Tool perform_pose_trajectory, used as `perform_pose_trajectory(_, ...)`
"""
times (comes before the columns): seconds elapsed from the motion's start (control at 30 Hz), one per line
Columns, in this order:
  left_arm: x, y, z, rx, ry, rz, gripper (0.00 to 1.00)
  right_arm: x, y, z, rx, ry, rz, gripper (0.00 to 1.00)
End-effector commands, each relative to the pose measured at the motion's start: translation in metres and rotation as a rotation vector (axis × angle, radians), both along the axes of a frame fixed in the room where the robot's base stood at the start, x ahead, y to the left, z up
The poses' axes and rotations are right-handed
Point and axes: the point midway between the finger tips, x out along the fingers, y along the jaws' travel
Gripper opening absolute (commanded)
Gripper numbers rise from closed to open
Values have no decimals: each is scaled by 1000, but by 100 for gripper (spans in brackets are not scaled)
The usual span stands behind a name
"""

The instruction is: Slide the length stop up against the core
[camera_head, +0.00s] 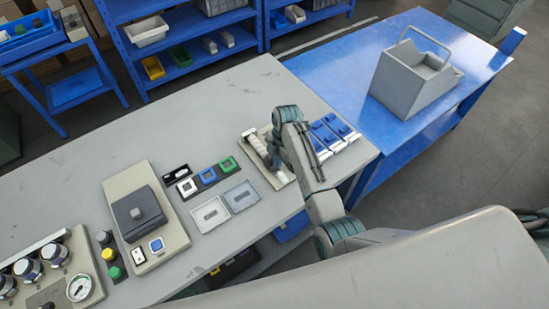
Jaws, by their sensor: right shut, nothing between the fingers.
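A beige fixture plate (284,179) lies near the right end of the grey bench. A pale cylindrical core (258,148) lies along it. My right arm comes in from the lower right and bends over this fixture. My right gripper (274,162) points down beside the core, shut and empty; its fingertips are small and partly hidden by the arm. I cannot tell whether it touches anything. I cannot make out the length stop; the arm covers part of the fixture. My left gripper is out of view.
Several blue-topped pieces (335,130) stand right of my arm. Two shallow trays (211,214), coloured frames (208,173) and a beige device (137,212) are left of the fixture. A grey bin (412,80) stands on the blue table (480,60). The bench's back middle is clear.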

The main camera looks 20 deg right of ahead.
Motion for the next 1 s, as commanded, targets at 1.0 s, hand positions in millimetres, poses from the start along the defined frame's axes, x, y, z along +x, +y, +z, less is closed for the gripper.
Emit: perform_pose_trajectory(1.0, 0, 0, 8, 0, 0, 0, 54, 0, 0, 46, 1, -2, 1, 0)
